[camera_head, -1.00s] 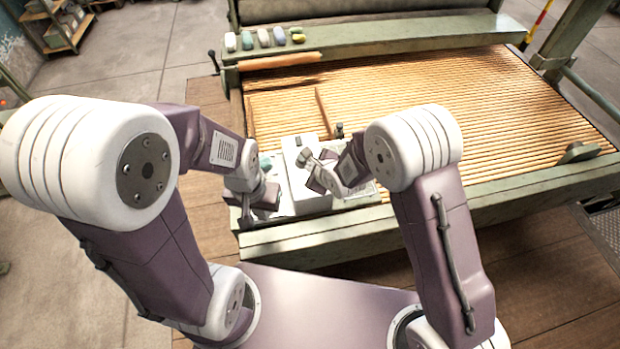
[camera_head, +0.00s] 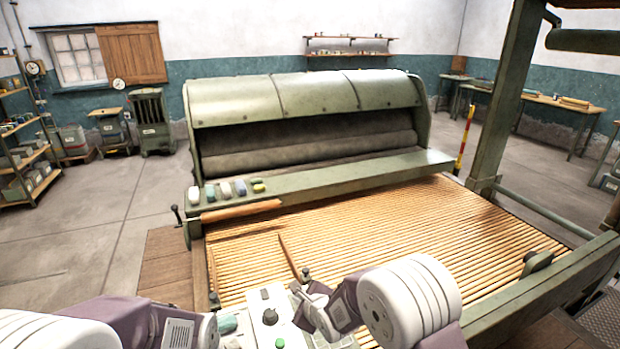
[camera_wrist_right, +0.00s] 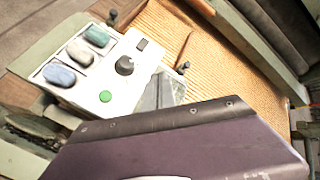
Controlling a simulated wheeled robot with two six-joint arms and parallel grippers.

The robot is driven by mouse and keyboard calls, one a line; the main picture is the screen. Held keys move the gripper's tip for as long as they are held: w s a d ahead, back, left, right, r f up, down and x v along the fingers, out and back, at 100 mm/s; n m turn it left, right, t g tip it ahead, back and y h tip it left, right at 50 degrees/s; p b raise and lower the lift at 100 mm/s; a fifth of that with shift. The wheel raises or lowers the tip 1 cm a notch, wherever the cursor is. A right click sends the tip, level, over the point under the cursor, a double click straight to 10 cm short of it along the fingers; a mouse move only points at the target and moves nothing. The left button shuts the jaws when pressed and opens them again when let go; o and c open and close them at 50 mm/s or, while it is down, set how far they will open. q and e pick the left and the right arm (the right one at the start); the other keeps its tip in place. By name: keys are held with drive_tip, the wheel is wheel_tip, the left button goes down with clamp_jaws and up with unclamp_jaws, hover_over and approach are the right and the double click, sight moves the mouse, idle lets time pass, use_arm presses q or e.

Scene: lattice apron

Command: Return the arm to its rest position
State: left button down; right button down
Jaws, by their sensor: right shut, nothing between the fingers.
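My right gripper (camera_head: 312,306) is shut and empty, low in the head view, over or close to the light control box (camera_head: 262,298). In the right wrist view, grey finger-like parts (camera_wrist_right: 160,92) show beside the box (camera_wrist_right: 122,88), which has a black knob (camera_wrist_right: 124,65) and a green button (camera_wrist_right: 105,96). I cannot tell whether the fingers touch it. My left arm (camera_head: 165,326) enters at the lower left of the head view; its gripper is not visible.
A slatted wooden bed (camera_head: 400,235) with a green frame lies ahead, below a large roller hood (camera_head: 305,98). Several coloured stones (camera_head: 228,190) sit on its ledge. A green post (camera_head: 505,100) stands at right.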

drive_tip(key=s+d+r+n+h, duration=0.1)
drive_tip(key=s+d+r+h, duration=0.15)
drive_tip(key=d, duration=0.65)
drive_tip(key=s+d+r+n+h, duration=0.1)
drive_tip(key=d+r, duration=0.3)
drive_tip(key=d, duration=0.5)
drive_tip(key=s+d+f+n+g, duration=0.2)
drive_tip(key=s+f+n+g, duration=0.1)
drive_tip(key=s+n, duration=0.6)
drive_tip(key=s+d+f+n+g, duration=0.2)
drive_tip(key=s+n+g, duration=0.3)
drive_tip(key=s+n, duration=0.5)
drive_tip(key=shift+s+f+h, duration=0.35)
drive_tip(key=shift+s+f, duration=0.3)
drive_tip(key=shift+s, duration=0.3)
